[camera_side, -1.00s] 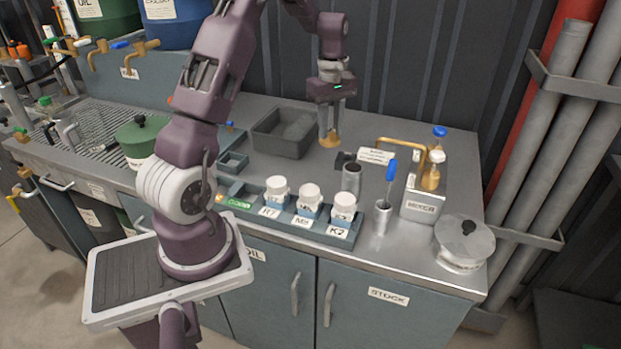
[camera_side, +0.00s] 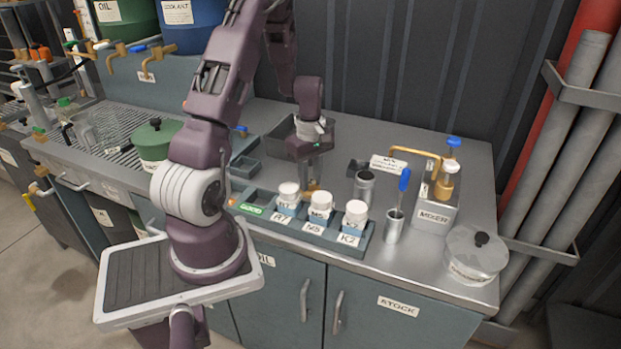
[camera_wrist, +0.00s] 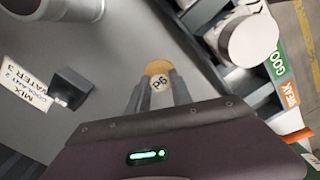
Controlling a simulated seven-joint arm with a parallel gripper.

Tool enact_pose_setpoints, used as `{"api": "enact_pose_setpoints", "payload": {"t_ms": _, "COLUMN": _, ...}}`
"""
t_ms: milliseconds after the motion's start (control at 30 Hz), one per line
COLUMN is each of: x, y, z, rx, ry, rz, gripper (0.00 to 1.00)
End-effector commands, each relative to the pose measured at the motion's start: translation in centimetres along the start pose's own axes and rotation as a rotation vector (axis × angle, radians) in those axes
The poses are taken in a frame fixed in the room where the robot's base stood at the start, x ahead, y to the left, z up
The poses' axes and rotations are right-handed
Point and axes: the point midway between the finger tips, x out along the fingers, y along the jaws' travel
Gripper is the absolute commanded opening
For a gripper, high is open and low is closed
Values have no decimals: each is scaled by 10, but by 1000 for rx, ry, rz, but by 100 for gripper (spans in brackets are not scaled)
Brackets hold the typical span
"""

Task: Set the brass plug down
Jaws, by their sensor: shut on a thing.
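The brass plug (camera_wrist: 157,68) carries a round white "P6" label and sits between the two finger tips of my gripper (camera_wrist: 161,92) in the wrist view. My gripper (camera_side: 312,176) is shut on it. In the side view, a little of the brass plug (camera_side: 311,186) shows below the fingers, just behind the rack of white-capped jars. The jars partly hide it, so I cannot tell whether it touches the grey bench (camera_side: 270,169).
The jar rack (camera_side: 295,225) with R7, N5 and K2 jars stands in front. A dark tray (camera_side: 330,137) is behind my gripper. To the right are a metal cup (camera_side: 364,188), a cup with a blue-handled tool (camera_side: 394,226), the mixer (camera_side: 433,208) and a lidded pot (camera_side: 473,257).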

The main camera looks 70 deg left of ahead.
Motion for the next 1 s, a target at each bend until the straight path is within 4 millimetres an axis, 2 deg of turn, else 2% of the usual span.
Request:
{"api": "enact_pose_setpoints", "payload": {"t_ms": 167, "x": 3, "y": 0, "z": 0, "rx": 1, "ry": 0, "rz": 0, "gripper": 0}}
{"api": "enact_pose_setpoints", "payload": {"t_ms": 200, "x": 3, "y": 0, "z": 0, "rx": 1, "ry": 0, "rz": 0, "gripper": 34}}
{"api": "enact_pose_setpoints", "payload": {"t_ms": 267, "x": 3, "y": 0, "z": 0, "rx": 1, "ry": 0, "rz": 0, "gripper": 46}}
{"api": "enact_pose_setpoints", "payload": {"t_ms": 300, "x": 3, "y": 0, "z": 0, "rx": 1, "ry": 0, "rz": 0, "gripper": 48}}
{"api": "enact_pose_setpoints", "payload": {"t_ms": 567, "x": 2, "y": 0, "z": 0, "rx": 1, "ry": 0, "rz": 0, "gripper": 48}}
{"api": "enact_pose_setpoints", "payload": {"t_ms": 667, "x": -7, "y": 1, "z": 0, "rx": 1, "ry": 2, "rz": 2, "gripper": 48}}
{"api": "enact_pose_setpoints", "payload": {"t_ms": 1000, "x": -95, "y": 1, "z": 0, "rx": 3, "ry": 3, "rz": 5, "gripper": 48}}
